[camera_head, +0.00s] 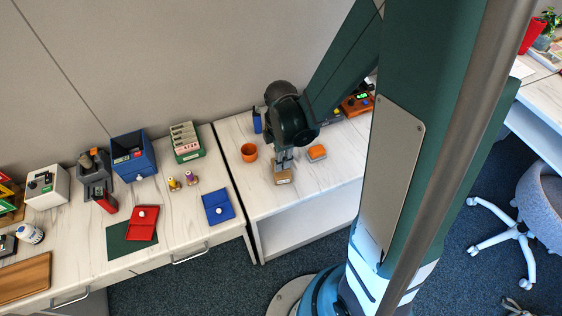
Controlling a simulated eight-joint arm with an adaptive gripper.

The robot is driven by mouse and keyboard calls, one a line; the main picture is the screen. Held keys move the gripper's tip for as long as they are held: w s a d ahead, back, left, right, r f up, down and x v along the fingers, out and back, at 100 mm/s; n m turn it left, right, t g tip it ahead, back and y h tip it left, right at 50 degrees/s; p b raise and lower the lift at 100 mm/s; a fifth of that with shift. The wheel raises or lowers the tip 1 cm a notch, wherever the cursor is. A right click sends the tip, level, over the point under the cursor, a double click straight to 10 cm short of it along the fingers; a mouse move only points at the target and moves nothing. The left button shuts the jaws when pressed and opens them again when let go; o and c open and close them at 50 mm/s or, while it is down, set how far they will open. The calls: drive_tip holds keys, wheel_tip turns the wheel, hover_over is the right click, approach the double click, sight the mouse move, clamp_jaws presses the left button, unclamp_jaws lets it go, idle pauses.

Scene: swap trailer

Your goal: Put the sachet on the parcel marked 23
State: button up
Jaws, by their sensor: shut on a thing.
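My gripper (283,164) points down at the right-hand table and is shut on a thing. Its fingers hide most of that thing, and I cannot make out what it is. A small brown box (284,179), like a parcel, is directly under the fingertips near the table's front edge. I cannot tell whether the fingers touch it, and its marking is too small to read. To its right is a small block with an orange top (316,152). I cannot pick out the sachet for sure, and no number 23 is legible.
An orange cup (249,152) stands left of my gripper, with a blue object (257,121) behind it. A gap separates the tables.

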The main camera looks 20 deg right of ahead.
drive_tip(key=shift+f, duration=0.1)
drive_tip(key=shift+o, duration=1.1)
drive_tip(key=shift+f, duration=0.1)
drive_tip(key=o, duration=0.5)
drive_tip(key=shift+c, duration=0.2)
drive_tip(key=shift+r, duration=0.2)
drive_tip(key=shift+r+p, duration=1.3)
drive_tip(key=shift+r, duration=4.75)
drive_tip(key=shift+r, duration=0.15)
